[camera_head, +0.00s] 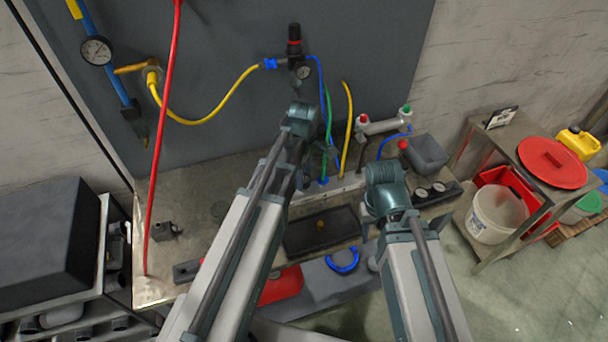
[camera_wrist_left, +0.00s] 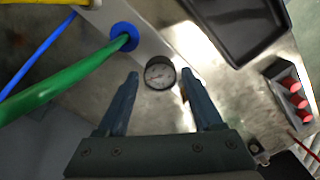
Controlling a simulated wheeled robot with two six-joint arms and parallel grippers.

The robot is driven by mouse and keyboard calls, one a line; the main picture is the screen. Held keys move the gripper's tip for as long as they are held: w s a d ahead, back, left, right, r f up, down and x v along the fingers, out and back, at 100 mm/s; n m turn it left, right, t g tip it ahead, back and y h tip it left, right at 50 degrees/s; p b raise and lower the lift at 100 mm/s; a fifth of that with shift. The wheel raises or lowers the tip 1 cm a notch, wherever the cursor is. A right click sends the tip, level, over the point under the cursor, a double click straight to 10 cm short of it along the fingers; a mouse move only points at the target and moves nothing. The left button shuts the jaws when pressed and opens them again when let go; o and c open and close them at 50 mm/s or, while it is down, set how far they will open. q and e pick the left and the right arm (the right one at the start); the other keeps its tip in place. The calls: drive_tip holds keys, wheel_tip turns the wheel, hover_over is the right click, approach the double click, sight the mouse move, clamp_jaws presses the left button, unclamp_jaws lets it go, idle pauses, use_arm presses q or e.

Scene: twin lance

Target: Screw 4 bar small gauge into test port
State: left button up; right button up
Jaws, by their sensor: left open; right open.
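A small round gauge with a white dial and black rim (camera_wrist_left: 160,73) shows in the left wrist view. It lies between the spread fingertips of my left gripper (camera_wrist_left: 160,75), with a gap on both sides. It is by the pale metal rail (camera_wrist_left: 150,40), near a blue fitting (camera_wrist_left: 122,32) with a green hose. I cannot tell whether it is fixed in a port. In the head view my left gripper (camera_head: 318,155) is over the back of the bench, partly hidden by its wrist. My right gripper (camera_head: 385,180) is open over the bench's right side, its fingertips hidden.
Two more gauges (camera_head: 430,190) sit in a dark block at the bench's right. A black tray (camera_head: 300,238) lies at the front middle. Yellow, green and blue hoses rise behind my left gripper. A red hose (camera_head: 163,130) hangs at left. A block with red-topped pieces (camera_wrist_left: 290,88) stands nearby.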

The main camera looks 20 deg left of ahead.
use_arm(q)
drive_tip(key=n, duration=1.7)
